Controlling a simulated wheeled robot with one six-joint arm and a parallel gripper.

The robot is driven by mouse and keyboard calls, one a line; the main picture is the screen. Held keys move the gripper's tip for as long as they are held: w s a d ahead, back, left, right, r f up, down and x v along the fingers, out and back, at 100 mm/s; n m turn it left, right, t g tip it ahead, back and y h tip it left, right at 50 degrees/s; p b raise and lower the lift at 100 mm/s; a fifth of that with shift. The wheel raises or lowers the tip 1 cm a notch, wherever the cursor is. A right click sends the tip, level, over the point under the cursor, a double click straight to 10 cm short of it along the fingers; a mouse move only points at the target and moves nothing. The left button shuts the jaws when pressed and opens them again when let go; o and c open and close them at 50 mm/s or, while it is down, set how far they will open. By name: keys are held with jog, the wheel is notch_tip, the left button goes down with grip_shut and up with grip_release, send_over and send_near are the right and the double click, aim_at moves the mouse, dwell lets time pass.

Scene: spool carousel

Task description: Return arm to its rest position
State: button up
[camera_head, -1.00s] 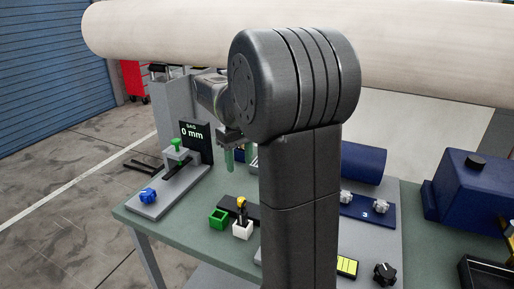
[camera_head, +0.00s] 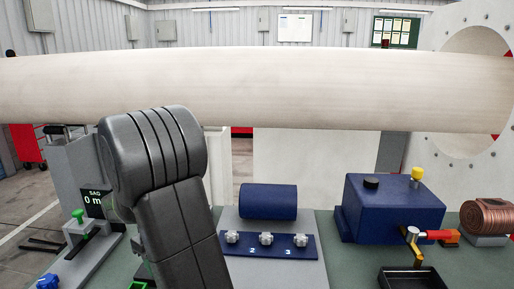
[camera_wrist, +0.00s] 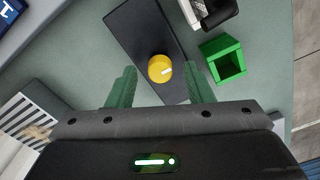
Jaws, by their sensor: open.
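My gripper (camera_wrist: 160,88) shows in the wrist view with its two green fingers apart and nothing between them. It points down over the bench, above a dark plate (camera_wrist: 135,28) that carries a yellow knob (camera_wrist: 160,68). In that view the knob appears between and just beyond the fingertips; I cannot tell the height gap. In the head view my dark arm link stands at the left of centre and hides my gripper and much of the bench behind it.
A green open box (camera_wrist: 225,62) sits right of the plate. The bench also holds a sag gauge (camera_head: 95,203), a blue cylinder (camera_head: 268,201), a numbered blue panel (camera_head: 285,254), a blue housing (camera_head: 390,212), a copper coil (camera_head: 487,215) and a black tray (camera_head: 415,280). A long pale roll (camera_head: 300,88) spans behind.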

jog(key=shift+f, duration=0.5)
jog(key=shift+r, duration=0.1)
notch_tip(320, 180, up, 14)
notch_tip(320, 180, down, 14)
jog(key=shift+r, duration=0.2)
jog(key=shift+f, duration=0.3)
jog(key=m, duration=0.6)
jog(key=m+b, duration=0.1)
jog(key=m, duration=0.5)
notch_tip(320, 180, up, 8)
jog(key=shift+f, duration=0.25)
